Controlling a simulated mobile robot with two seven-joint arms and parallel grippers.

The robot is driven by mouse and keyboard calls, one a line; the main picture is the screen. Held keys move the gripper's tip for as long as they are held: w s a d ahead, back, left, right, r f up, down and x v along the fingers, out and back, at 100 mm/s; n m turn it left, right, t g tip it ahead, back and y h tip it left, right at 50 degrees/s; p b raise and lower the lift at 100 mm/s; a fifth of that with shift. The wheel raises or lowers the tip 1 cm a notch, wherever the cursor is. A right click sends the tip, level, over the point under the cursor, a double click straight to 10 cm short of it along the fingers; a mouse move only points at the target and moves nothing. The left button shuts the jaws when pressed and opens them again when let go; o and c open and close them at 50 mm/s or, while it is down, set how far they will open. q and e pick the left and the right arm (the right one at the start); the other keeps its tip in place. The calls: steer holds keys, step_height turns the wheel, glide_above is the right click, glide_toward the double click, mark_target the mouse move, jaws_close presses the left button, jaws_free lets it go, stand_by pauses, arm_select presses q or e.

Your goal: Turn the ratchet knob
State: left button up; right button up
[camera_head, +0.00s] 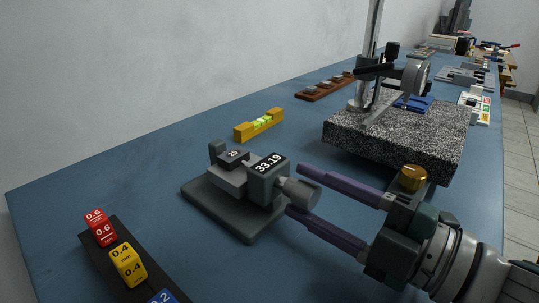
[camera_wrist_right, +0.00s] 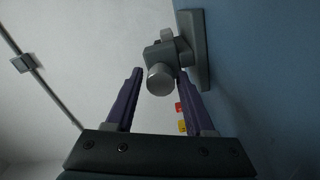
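A grey gauge device (camera_head: 236,205) stands on a flat base on the blue bench, with a display reading 33.19 and a block marked 25. Its round ratchet knob (camera_head: 303,194) sticks out to the right of the display. My right gripper (camera_head: 294,190) is open, its two purple fingers coming from the right with their tips near either side of the knob. In the right wrist view the knob (camera_wrist_right: 160,80) shows end-on between the fingers, with no clear contact; the right finger is nearer to it. My left gripper is not in view.
A black holder (camera_head: 101,264) with red, yellow and blue numbered blocks lies at front left. A yellow level (camera_head: 259,125) lies behind the device. A speckled stone block (camera_head: 392,147) with a stand is behind my right gripper.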

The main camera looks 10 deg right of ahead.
steer(key=shift+o, duration=0.9)
steer(key=v, duration=1)
steer(key=shift+w, duration=0.1)
